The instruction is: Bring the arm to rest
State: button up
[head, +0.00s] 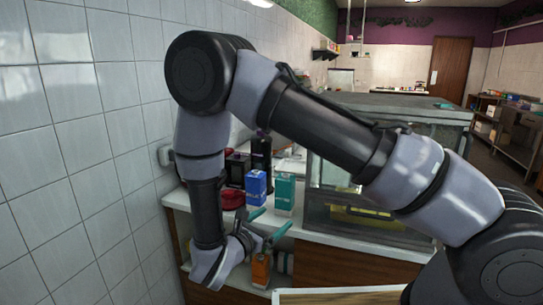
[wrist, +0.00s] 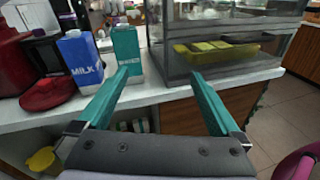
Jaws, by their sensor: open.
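My gripper (wrist: 160,98) is open, its two teal fingers spread apart with nothing between them in the wrist view. In the head view my gripper (head: 269,225) hangs from my bent arm at the front edge of the white counter. A blue milk carton (wrist: 81,62) and a teal carton (wrist: 127,52) stand upright on the counter beyond the fingers. Both cartons also show in the head view, the blue one (head: 256,188) left of the teal one (head: 285,194). My gripper is apart from both.
A glass display case (wrist: 225,50) with yellow items inside stands on the counter (wrist: 170,98) at the right. A red round object (wrist: 47,94) lies left of the blue carton. An orange carton (head: 261,271) is below the counter top. A tiled wall (head: 85,150) bounds the left.

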jog(key=s+d+r+m+g, duration=0.1)
jog(key=d+r+m+g, duration=1.2)
jog(key=d+r+m, duration=0.4)
jog(key=s+d+r+m+t+y, duration=0.3)
jog(key=s+d+r+m+y, duration=0.1)
jog(key=r+m, duration=0.3)
jog(key=s+d+r+m+t+y, duration=0.3)
jog(key=s+r+m+y, duration=0.2)
jog(key=r, duration=0.5)
jog(key=m+y, duration=0.2)
jog(key=shift+s+d+r+m+y, duration=0.3)
jog(key=shift+s+d+r+m, duration=0.05)
jog(key=shift+s+r+m, duration=0.05)
